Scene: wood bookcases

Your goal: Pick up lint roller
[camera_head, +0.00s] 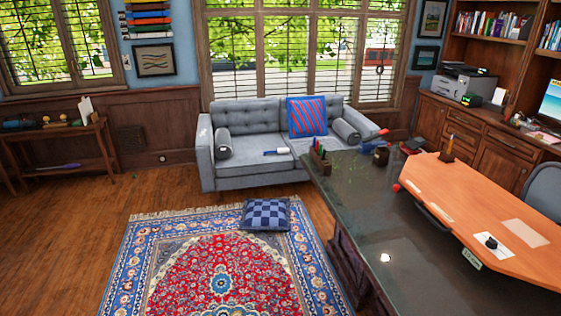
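What looks like the lint roller (277,152), a small white piece with a dark blue end, lies on the seat of the grey sofa (240,172) near its middle. It is far off and small, so its details are hard to tell. Neither of my grippers is in view.
A blue-and-red patterned rug (170,275) covers the floor before the sofa, with a checkered cushion (265,214) on it. A dark-topped desk (370,225) stands at the right. A wooden side table (85,131) is at the left. Bare wood floor (60,235) lies left of the rug.

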